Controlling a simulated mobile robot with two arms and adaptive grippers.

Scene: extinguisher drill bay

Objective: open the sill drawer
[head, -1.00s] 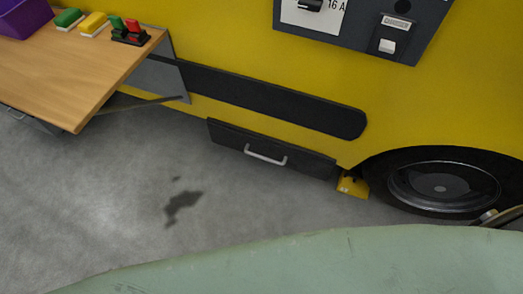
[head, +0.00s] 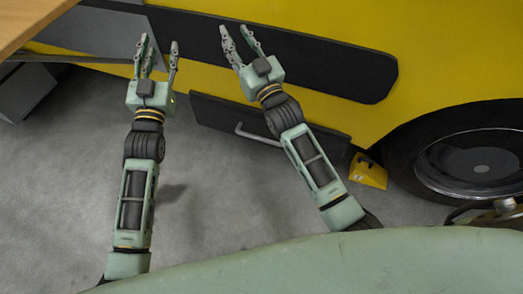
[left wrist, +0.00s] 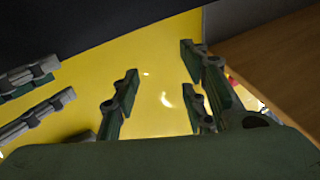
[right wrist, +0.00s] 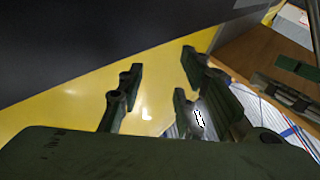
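The sill drawer (head: 213,111) is a dark front low on the yellow vehicle's side, and it looks closed. Its pale bar handle (head: 250,134) shows left of my right forearm, which hides part of the drawer and the handle's right end. My right gripper (head: 236,30) is open and empty, beyond the drawer in the picture, over the dark side strip. My left gripper (head: 157,48) is open and empty, up and left of the drawer. Spread fingers with nothing between them show in the left wrist view (left wrist: 160,70) and right wrist view (right wrist: 162,65). Neither gripper touches the handle.
A wooden tabletop (head: 25,22) is at the upper left, near my left gripper. A yellow wheel chock (head: 368,172) stands right of the drawer, beside the wheel (head: 480,160). The grey floor (head: 60,190) before the drawer is otherwise open.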

